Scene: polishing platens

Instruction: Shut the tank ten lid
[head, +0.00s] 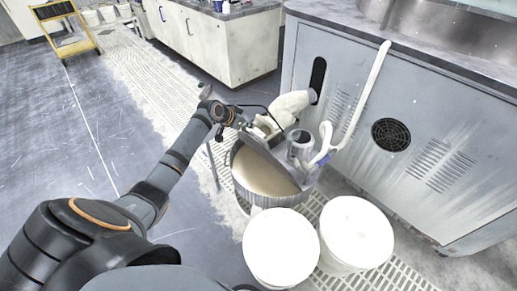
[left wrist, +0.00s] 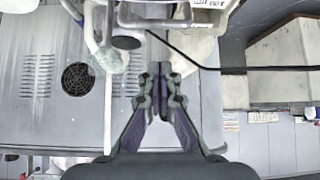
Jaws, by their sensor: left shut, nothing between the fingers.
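A round grey tank (head: 246,194) stands on the floor grating in the head view, with tan contents (head: 262,172) showing in its open part. A grey lid flap (head: 276,160) appears raised and tilted along the middle of the tank top. I cannot read a tank number. My left gripper (head: 250,127) is just beyond the upper edge of the flap; I cannot tell whether it touches. In the left wrist view its fingers (left wrist: 157,88) are shut together with nothing between them. My right gripper is not in view.
Two white buckets (head: 281,248) (head: 355,232) stand in front of the tank. A grey machine cabinet (head: 350,95) with a white hose (head: 361,95) is behind it. A small pump-like unit (head: 300,145) sits on the tank's right half. The floor to the left is clear.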

